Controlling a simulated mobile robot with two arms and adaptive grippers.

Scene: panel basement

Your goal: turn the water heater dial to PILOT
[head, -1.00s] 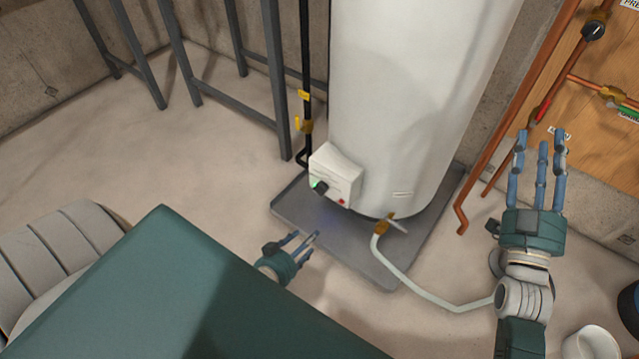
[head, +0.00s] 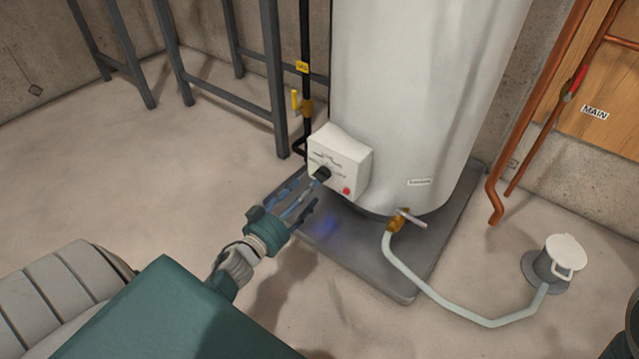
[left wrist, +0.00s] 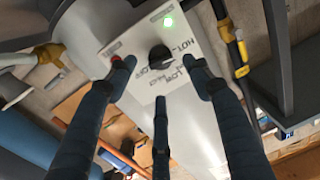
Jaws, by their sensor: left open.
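The white control box (head: 341,158) is on the lower front of the white water heater (head: 410,90). Its black dial (head: 322,174) shows beside a red button (head: 346,191). My left gripper (head: 309,188) is open, its fingers reaching toward the box from the lower left. In the left wrist view the dial (left wrist: 160,57) lies between the spread blue fingers (left wrist: 160,80), with nothing held. Labels around the dial are slanted and partly hidden by fingers; I cannot tell which mark it points at. My right gripper is out of view.
The heater stands on a grey tray (head: 400,287). A black gas pipe with a yellow handle (head: 295,100) and a grey metal frame (head: 270,75) stand left of the heater.

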